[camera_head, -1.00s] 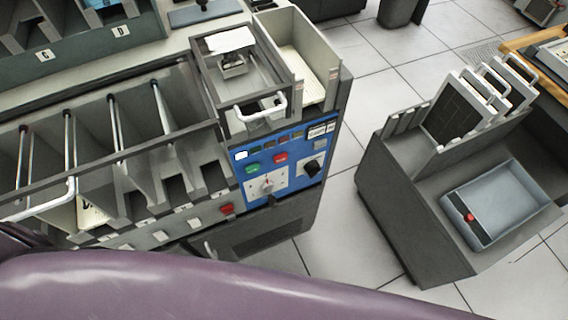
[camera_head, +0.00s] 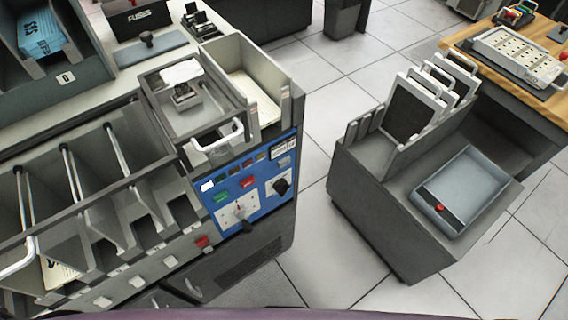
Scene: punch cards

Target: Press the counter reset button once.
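A blue control panel (camera_head: 250,185) is on the front of the grey card machine (camera_head: 240,270), left of centre. It carries a green button (camera_head: 221,197), a red button (camera_head: 247,182), a small white square (camera_head: 207,186), a white plate with a dial (camera_head: 238,212) and a black knob (camera_head: 280,186). A separate red button (camera_head: 202,242) sits on the strip below and left of the panel. The labels are too small to read, so I cannot tell which is the counter reset button. Neither of my grippers is in view.
Open card pockets with metal rods (camera_head: 75,180) run to the left. A grey cart (camera_head: 390,225) with a blue-grey tray (camera_head: 470,175) stands to the right. Tiled floor (camera_head: 310,240) is clear between machine and cart. A wooden table (camera_head: 490,75) is at the upper right.

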